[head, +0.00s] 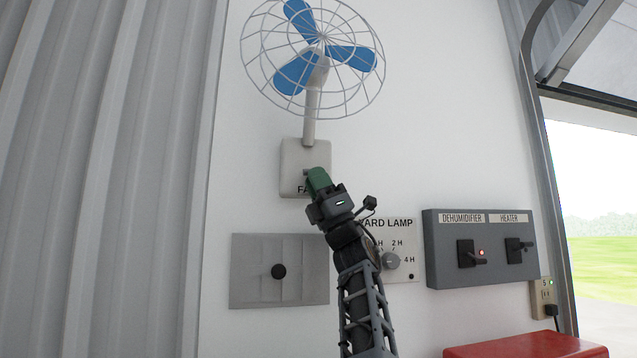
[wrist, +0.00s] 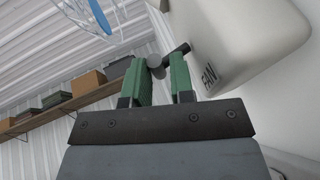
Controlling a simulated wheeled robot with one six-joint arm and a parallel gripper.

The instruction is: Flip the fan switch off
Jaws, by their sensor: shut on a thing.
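The fan's pale switch box (head: 303,157) is on the white wall, below the blue-bladed caged fan (head: 314,55). Its FAN label is partly hidden by my gripper (head: 316,177) in the head view. In the wrist view the box (wrist: 245,40) is at the upper right. My gripper's green fingers (wrist: 161,72) are at the box's edge. The fan switch, a small dark lever with a grey rounded end (wrist: 156,66), sticks out from the box between the fingertips. My gripper is shut on this switch. I cannot tell whether the switch is on or off.
A yard lamp timer (head: 391,261) is right of my arm. A grey panel (head: 480,246) with dehumidifier and heater switches is further right. A plate with a black knob (head: 279,271) is at lower left. A red surface (head: 525,346) is at lower right.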

